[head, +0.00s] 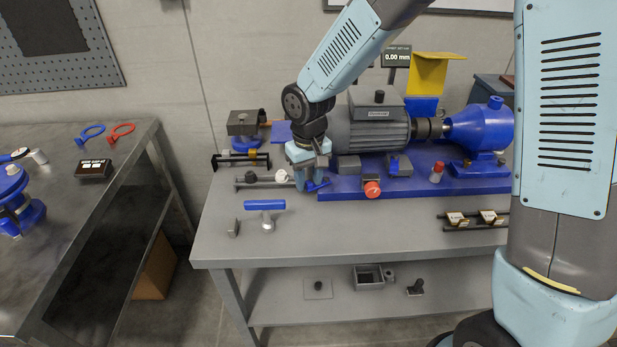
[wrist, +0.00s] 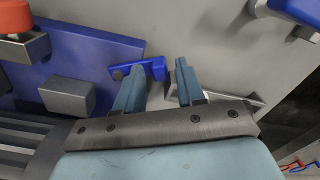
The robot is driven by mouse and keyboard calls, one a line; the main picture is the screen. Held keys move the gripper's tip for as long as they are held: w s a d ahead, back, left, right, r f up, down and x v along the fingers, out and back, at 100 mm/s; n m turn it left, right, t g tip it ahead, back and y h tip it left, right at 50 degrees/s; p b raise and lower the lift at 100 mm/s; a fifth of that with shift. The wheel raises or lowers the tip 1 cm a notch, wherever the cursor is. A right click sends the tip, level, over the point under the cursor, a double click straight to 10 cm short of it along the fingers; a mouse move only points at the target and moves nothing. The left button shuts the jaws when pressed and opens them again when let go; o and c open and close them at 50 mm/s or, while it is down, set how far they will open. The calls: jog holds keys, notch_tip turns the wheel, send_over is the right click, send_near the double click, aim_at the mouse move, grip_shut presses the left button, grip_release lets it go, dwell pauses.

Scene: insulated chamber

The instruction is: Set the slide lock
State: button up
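A small blue lever (wrist: 153,68) with a dark round pivot lies at the corner of the blue machine base. It also shows in the head view (head: 317,186), just under my gripper. No label marks it as the slide lock. My gripper (head: 312,184) points down over it. In the wrist view my gripper (wrist: 158,78) has its two fingers apart, with the lever's free end in the gap. The left finger overlaps the lever near its pivot; I cannot tell whether they touch. A slim rail (wrist: 228,98) passes behind the right finger.
A blue T-handle (head: 264,205) stands on the bench in front. A red button (head: 372,189) and grey blocks (head: 348,165) sit on the blue base (head: 430,184) at right. A rail with knobs (head: 252,178) lies to the left.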

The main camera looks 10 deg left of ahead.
aim_at(309, 181)
grip_shut()
jog(key=shift+w+a+m, duration=0.15)
jog(key=shift+w+m, duration=0.1)
jog(key=shift+m, duration=0.35)
jog(key=shift+o, duration=0.6)
grip_release()
jog(key=shift+r, duration=0.1)
notch_tip(309, 181, up, 14)
jog(key=shift+f, duration=0.25)
